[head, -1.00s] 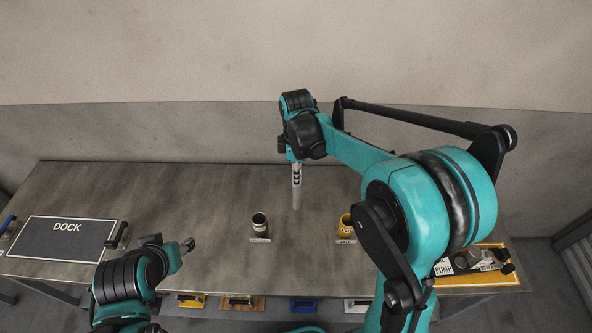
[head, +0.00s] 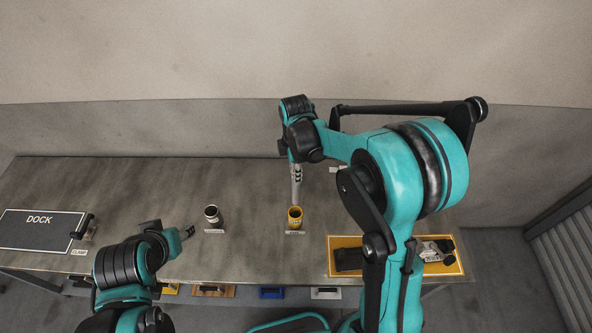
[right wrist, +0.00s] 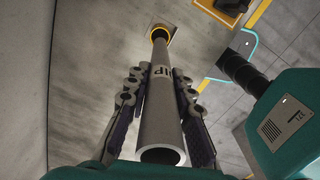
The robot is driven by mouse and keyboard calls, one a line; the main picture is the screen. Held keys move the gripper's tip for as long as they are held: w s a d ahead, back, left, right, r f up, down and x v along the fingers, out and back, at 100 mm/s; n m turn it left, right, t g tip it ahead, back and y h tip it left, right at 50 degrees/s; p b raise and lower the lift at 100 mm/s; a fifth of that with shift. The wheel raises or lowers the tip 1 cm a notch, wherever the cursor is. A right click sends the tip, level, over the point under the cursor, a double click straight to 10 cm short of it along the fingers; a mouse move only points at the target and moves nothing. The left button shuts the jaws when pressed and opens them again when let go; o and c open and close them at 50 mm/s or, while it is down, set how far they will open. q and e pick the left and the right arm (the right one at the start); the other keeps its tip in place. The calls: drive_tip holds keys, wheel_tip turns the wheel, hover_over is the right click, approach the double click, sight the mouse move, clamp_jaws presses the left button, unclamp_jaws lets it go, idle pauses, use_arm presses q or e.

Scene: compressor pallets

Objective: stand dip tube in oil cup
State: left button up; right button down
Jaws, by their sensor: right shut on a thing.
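The grey dip tube (head: 297,187) hangs upright in my right gripper (head: 296,168), which is shut on it. In the right wrist view the tube (right wrist: 160,105) shows dark lettering between the fingers of the gripper (right wrist: 157,85). A yellow cup (head: 295,218) stands on the table directly under the tube's lower end. Its yellow rim (right wrist: 159,29) shows around the tube's far end in the right wrist view; I cannot tell whether the tip is inside or just above. A dark cup (head: 212,214) stands to its left. Both cup labels are unreadable. My left gripper (head: 188,232) is away from both cups.
A dark DOCK mat (head: 40,232) lies at the left. A yellow-edged tray (head: 400,273) with a dark block (head: 348,260) and other parts lies at the right. Several coloured items sit below the front edge.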

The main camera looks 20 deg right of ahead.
sight(295, 195)
wheel_tip(295, 195, down, 13)
drive_tip(key=b, duration=1)
drive_tip(key=shift+a+f, duration=0.15)
drive_tip(key=shift+f, duration=0.05)
drive_tip(key=c, duration=1.2)
unclamp_jaws()
drive_tip(key=shift+r, duration=0.1)
wheel_tip(295, 195, up, 12)
drive_tip(key=shift+f, duration=0.1)
